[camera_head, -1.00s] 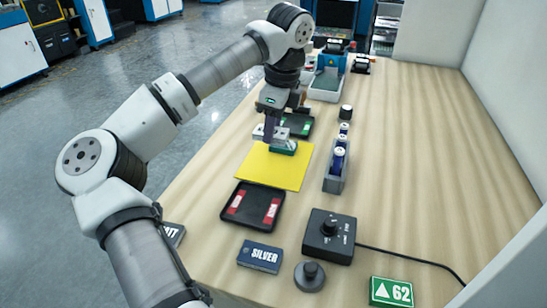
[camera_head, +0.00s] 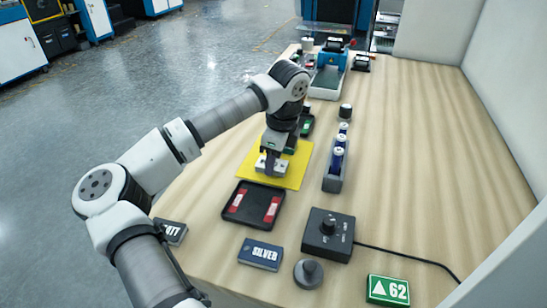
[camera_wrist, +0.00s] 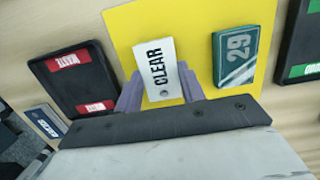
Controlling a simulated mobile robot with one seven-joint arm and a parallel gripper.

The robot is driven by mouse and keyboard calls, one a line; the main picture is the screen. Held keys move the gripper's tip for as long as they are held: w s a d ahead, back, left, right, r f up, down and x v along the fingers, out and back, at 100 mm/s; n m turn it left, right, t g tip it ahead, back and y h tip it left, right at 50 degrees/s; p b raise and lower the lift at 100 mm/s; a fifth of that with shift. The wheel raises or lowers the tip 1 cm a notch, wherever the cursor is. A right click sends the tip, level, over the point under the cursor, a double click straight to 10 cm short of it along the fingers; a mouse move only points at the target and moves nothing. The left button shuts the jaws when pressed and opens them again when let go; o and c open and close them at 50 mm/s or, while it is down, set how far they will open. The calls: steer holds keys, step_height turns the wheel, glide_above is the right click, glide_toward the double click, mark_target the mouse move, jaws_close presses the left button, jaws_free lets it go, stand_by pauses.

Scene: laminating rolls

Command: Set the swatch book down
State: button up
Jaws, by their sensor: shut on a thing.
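The swatch book is a white block marked CLEAR (camera_wrist: 158,69), which also shows in the head view (camera_head: 272,167). My gripper (camera_wrist: 160,88) is shut on it, one purple finger on each side. In the head view my gripper (camera_head: 270,162) points down over the yellow mat (camera_head: 253,180). The book is over the mat's near part; I cannot tell whether it touches. A green block marked 29 (camera_wrist: 235,57) lies on the mat to the right of the book in the wrist view, apart from it. My gripper partly hides the mat in the head view.
A black tray with red labels (camera_head: 252,207) lies near the mat; a green-labelled tray (camera_head: 307,125) lies beyond it. A grey rack with bottles (camera_head: 333,178) stands right.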

mark_target(280, 165)
steer(key=shift+f, duration=0.2)
steer(key=o, duration=1)
steer(key=shift+r, duration=0.1)
steer(key=shift+c, duration=0.2)
steer(key=shift+r, duration=0.15)
step_height(280, 165, up, 12)
steer(key=d+b, duration=0.1)
steer(key=shift+s+d, duration=0.3)
steer(key=shift+d, duration=0.05)
